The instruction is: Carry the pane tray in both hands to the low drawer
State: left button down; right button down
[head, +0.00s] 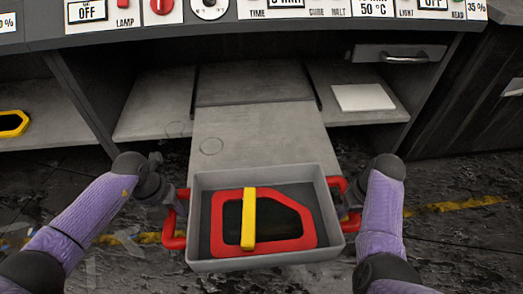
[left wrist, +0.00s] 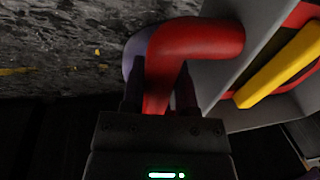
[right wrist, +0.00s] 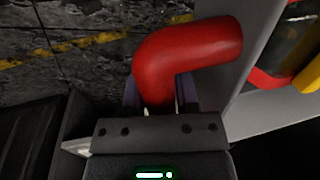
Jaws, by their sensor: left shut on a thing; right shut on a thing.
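The grey pane tray (head: 265,262) hangs level in front of me, over the near end of a pulled-out grey board, low in the bench, that looks like the low drawer (head: 255,135). In the tray lies a red-framed dark pane (head: 290,240) with a yellow bar (head: 249,218) across it. My left gripper (head: 178,207) is shut on the tray's left red handle (left wrist: 195,40). My right gripper (head: 350,207) is shut on its right red handle (right wrist: 185,55). The tray's underside is hidden, so I cannot tell whether it touches the board.
A bench with a control panel (head: 290,12) overhangs the back. A white sheet (head: 363,97) lies on the right shelf, below a small handled drawer (head: 400,55). A yellow-framed piece (head: 14,123) lies on the left shelf. Upright bench walls flank the opening. The board behind the tray is clear.

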aim_at(262, 145)
jog(key=i, duration=1)
